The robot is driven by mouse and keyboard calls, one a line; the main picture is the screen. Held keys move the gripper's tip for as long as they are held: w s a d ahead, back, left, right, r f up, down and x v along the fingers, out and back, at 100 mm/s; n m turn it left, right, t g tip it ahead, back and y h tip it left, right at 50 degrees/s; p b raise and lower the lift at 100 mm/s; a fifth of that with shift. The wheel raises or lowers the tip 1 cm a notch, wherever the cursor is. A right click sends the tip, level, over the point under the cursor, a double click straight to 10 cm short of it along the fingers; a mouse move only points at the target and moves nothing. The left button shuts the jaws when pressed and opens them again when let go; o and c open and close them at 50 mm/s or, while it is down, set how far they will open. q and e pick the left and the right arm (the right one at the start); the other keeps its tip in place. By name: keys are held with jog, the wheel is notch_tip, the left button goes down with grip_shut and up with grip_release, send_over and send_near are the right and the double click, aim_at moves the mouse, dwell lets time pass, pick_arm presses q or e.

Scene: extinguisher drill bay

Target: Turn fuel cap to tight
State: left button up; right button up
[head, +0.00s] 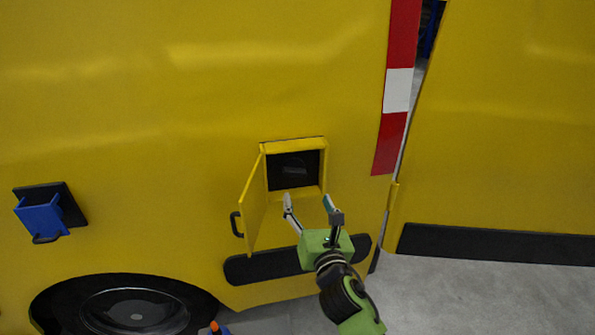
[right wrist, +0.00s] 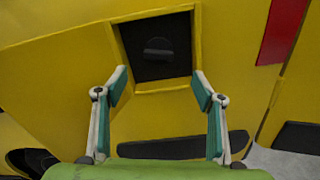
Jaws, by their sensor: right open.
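The black fuel cap (head: 294,170) sits inside a dark square recess in the yellow vehicle side. In the right wrist view the cap (right wrist: 158,50) shows a raised grip bar lying roughly level. The yellow fuel door (head: 252,206) hangs open to the left of the recess. My right gripper (head: 308,200) is open and empty, just below and in front of the recess. In the right wrist view its two fingers (right wrist: 160,84) stand wide apart, below the cap and not touching it. My left gripper is not in view.
A blue holder (head: 42,217) on a black plate is fixed to the vehicle at the left. A wheel (head: 135,312) is at the lower left. A black bumper strip (head: 262,266) runs below the recess. Grey floor (head: 470,300) is clear at the lower right.

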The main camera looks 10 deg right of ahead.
aim_at(296, 173)
jog(key=w+p, duration=0.1)
jog(key=w, duration=1.1)
jog(key=shift+w+a+f, duration=0.1)
jog(key=shift+w, duration=0.2)
jog(key=c, duration=1.1)
